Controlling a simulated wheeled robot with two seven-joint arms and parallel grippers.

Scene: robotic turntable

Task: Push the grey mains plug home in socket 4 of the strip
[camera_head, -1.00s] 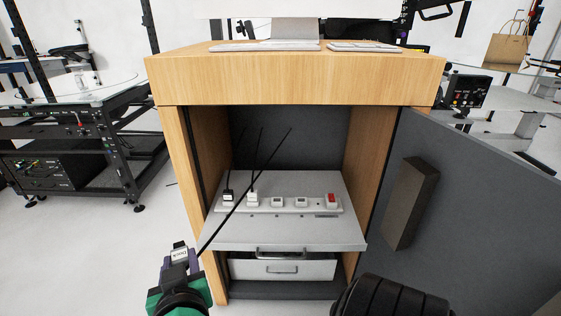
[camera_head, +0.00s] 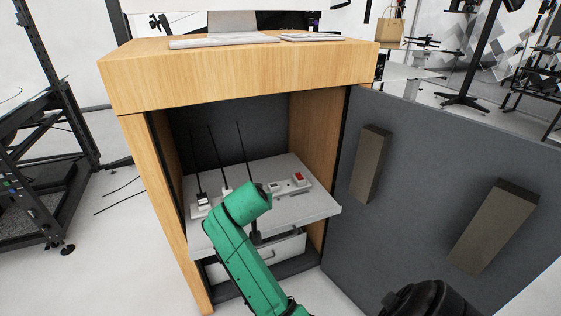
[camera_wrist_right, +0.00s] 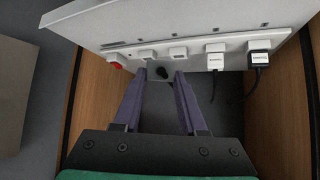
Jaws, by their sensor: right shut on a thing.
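The white strip (camera_head: 285,187) lies on the pulled-out grey shelf; it also shows in the right wrist view (camera_wrist_right: 130,56). It carries a black plug (camera_wrist_right: 259,50), a white plug (camera_wrist_right: 215,50), two sockets with no plug visible in them and a red switch (camera_wrist_right: 115,61). My right gripper (camera_wrist_right: 162,76) is before the two sockets nearest the switch. Between its purple fingertips is a dark round part, seemingly the cord end of the grey plug (camera_wrist_right: 163,72). The plug's body is hard to make out, and its contact with a socket cannot be told. My green right wrist (camera_head: 245,203) hides these fingertips in the head view.
The wooden cabinet (camera_head: 240,75) encloses the shelf (camera_head: 320,206) with side walls. A drawer (camera_head: 285,250) sits below. The open grey door (camera_head: 430,150) stands to the right. Thin black cables rise behind the strip.

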